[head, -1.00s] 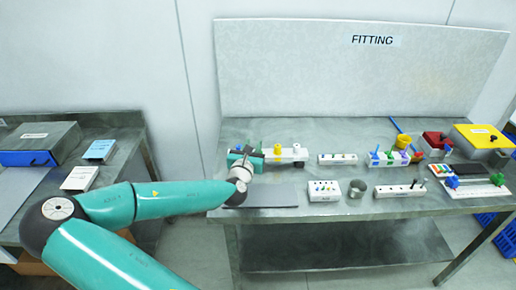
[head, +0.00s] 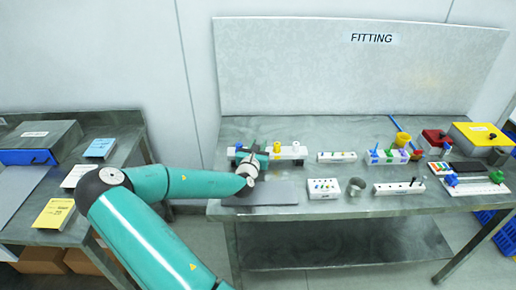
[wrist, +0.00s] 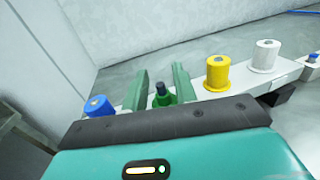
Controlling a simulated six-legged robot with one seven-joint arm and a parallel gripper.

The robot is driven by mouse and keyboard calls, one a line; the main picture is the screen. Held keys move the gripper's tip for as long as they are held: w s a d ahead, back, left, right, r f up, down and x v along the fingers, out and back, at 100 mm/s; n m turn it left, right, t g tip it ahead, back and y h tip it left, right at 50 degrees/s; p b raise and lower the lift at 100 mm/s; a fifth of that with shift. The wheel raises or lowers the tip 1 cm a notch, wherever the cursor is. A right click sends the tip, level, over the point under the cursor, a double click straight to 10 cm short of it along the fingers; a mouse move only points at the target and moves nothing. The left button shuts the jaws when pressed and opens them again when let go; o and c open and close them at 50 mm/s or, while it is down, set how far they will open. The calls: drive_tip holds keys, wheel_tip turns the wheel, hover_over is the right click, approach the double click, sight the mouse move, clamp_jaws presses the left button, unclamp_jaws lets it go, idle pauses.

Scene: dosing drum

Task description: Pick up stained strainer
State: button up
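A white rack (wrist: 205,103) holds a row of upright cylindrical pieces. In the wrist view they are a blue one (wrist: 98,105), a green one with a dark top (wrist: 161,96), a yellow one (wrist: 217,72) and a white one (wrist: 265,55). I cannot tell which is the stained strainer; no stain is clear. My gripper (wrist: 161,88) has its two green fingers apart, one on each side of the green piece, with gaps showing. In the head view my gripper (head: 254,156) is at the left part of the rack and partly hides it.
A grey mat (head: 275,194) lies in front of the rack. The FITTING panel (head: 360,75) rises behind the bench.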

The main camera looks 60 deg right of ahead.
clamp_jaws()
drive_tip(key=shift+r, duration=0.1)
idle(0.3)
